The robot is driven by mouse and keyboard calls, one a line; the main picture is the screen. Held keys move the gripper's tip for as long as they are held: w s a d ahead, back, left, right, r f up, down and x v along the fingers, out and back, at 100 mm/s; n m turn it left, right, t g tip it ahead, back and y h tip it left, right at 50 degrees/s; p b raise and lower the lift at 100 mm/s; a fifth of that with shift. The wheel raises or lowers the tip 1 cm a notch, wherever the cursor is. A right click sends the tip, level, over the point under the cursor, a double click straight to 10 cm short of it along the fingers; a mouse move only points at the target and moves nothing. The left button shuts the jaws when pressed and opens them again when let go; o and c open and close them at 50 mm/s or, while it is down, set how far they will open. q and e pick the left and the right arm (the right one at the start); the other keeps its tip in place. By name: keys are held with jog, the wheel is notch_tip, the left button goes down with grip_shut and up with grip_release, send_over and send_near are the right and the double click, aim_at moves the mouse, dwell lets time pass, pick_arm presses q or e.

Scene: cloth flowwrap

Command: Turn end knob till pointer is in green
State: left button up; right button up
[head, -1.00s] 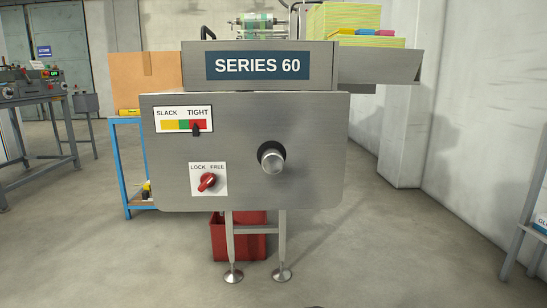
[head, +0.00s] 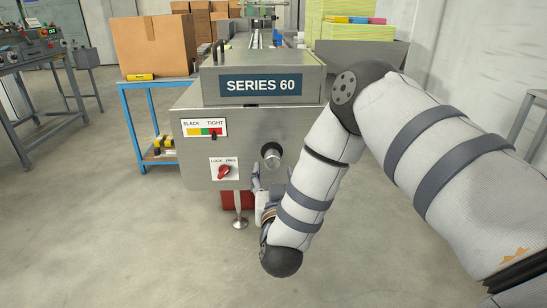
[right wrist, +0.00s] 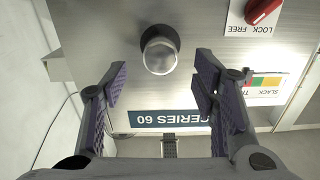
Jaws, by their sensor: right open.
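The end knob (head: 271,155) is a round metal knob sticking out of the grey front panel (head: 195,160). The gauge (head: 205,131) above left has yellow, green and red bands between SLACK and TIGHT. Its dark pointer (head: 214,136) stands in the red band, near the green. My right gripper (head: 272,174) is open, just below the knob in the head view. In the right wrist view, the knob (right wrist: 159,52) shows beyond and between the spread fingers of the gripper (right wrist: 162,76), with no contact visible. My left gripper is not in view.
A red LOCK/FREE switch (head: 224,172) sits left of the knob, its handle tilted toward FREE. A SERIES 60 housing (head: 260,85) is above. A blue-framed table (head: 128,115) with a cardboard box (head: 155,45) stands at left. The floor in front is clear.

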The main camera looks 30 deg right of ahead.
aim_at(273, 164)
jog(key=x, duration=0.7)
jog(key=shift+w+b, duration=0.2)
jog(key=shift+b, duration=0.1)
jog(key=shift+c, duration=0.3)
jog(key=c, duration=1.1)
